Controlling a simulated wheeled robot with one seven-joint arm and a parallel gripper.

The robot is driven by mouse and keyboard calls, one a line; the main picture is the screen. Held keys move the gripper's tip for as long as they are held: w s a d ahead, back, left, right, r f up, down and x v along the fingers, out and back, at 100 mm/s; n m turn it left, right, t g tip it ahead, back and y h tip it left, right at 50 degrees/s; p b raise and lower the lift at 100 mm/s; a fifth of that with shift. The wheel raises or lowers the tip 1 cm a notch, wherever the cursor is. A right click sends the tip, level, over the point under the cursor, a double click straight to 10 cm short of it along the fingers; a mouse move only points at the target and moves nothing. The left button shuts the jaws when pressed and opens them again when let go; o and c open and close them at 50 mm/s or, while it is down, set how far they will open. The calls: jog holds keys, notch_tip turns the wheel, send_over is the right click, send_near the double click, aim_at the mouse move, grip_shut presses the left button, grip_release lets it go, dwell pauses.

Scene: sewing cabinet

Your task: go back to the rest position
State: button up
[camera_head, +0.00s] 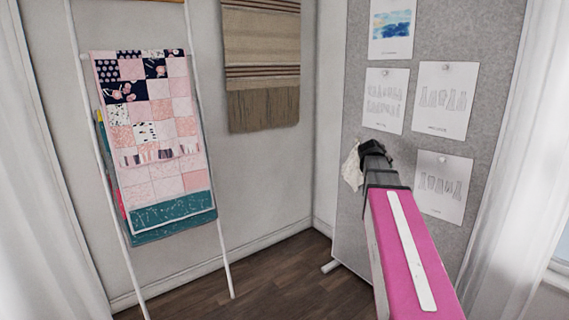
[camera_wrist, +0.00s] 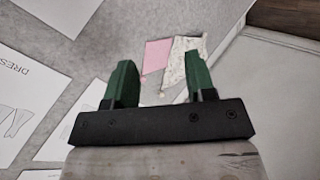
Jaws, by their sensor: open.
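My gripper (camera_wrist: 155,84) is open in the wrist view, with its two green fingers apart and nothing between them. Beyond the fingertips, a pink swatch (camera_wrist: 156,56) and a pale speckled swatch (camera_wrist: 183,62) hang on the grey board. In the head view my pink arm reaches toward the grey pinboard (camera_head: 425,55). The gripper's fingers are hidden there behind the dark wrist. A pale swatch (camera_head: 351,168) shows at the board just left of the wrist.
Several paper sheets, including a sketch (camera_head: 443,100), are pinned to the board. A ladder rack (camera_head: 223,255) with a patchwork quilt (camera_head: 150,130) leans at the left wall. A woven hanging (camera_head: 262,60) is on the wall. The wooden floor (camera_head: 270,280) between rack and board is clear.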

jog(key=s+a+f+m+g+y, duration=0.1)
jog(key=s+a+f+g+y, duration=0.1)
jog(key=s+a+f, duration=0.5)
jog(key=s+a+f+m+g+y, duration=0.1)
jog(key=s+a+f, duration=0.6)
jog(key=f, duration=0.8)
jog(key=s+a+f+m+g+y, duration=0.2)
jog(key=s+a+f+g+y, duration=0.2)
jog(key=s+a+f, duration=0.3)
jog(key=s+f, duration=0.3)
jog(key=f, duration=0.1)
jog(key=shift+s+a, duration=0.2)
jog(key=shift+a, duration=0.1)
jog(key=shift+d+r, duration=0.1)
jog(key=shift+d, duration=0.3)
